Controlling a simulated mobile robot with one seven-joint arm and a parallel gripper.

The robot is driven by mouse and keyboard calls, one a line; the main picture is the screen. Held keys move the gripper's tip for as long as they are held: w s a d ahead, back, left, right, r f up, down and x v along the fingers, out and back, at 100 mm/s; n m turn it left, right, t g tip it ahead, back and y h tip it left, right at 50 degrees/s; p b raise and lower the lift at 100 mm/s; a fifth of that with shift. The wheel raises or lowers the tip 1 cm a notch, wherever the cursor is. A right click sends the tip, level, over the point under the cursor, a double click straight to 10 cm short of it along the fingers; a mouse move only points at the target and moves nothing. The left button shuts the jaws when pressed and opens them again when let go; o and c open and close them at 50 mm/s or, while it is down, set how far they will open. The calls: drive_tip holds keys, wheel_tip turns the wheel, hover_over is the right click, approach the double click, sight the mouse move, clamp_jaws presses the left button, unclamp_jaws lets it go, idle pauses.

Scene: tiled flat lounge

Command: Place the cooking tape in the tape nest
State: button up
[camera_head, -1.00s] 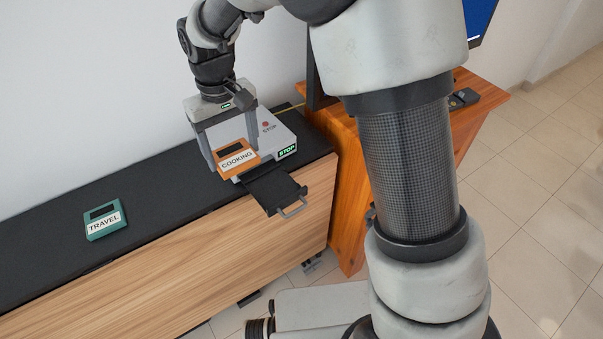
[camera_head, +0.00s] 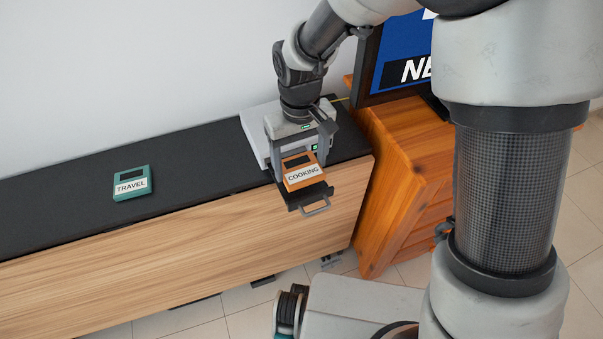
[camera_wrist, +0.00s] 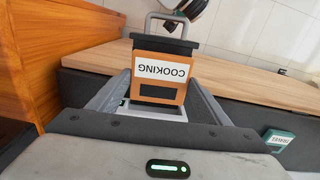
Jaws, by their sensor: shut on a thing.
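The cooking tape (camera_head: 300,163) is an orange cassette with a white label reading COOKING. My gripper (camera_head: 298,172) is shut on it, one finger at each side. In the head view the tape is over the black pulled-out tray (camera_head: 296,199) at the front of the white player (camera_head: 257,136); I cannot tell whether it touches the tray. The wrist view shows the tape (camera_wrist: 158,88) between both fingers (camera_wrist: 158,95), with the tray handle (camera_wrist: 166,20) beyond it. The tray's recess is mostly hidden under the tape.
A teal TRAVEL tape (camera_head: 131,187) lies on the black top (camera_head: 210,168) of the wooden cabinet to the left. An orange wooden stand (camera_head: 400,150) with a screen (camera_head: 405,45) is close on the right. The cabinet top between the TRAVEL tape and the player is clear.

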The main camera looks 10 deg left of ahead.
sight(301, 168)
drive_tip(key=shift+f+b, duration=0.4)
drive_tip(key=shift+f, duration=1.4)
drive_tip(key=shift+f, duration=0.1)
drive_tip(key=shift+f, duration=0.15)
drive_tip(key=o, duration=1.1)
drive_tip(key=shift+r, duration=0.2)
wheel_tip(301, 168, up, 12)
drive_tip(key=p, duration=0.2)
drive_tip(key=shift+r+p, duration=0.15)
drive_tip(key=shift+p, duration=0.2)
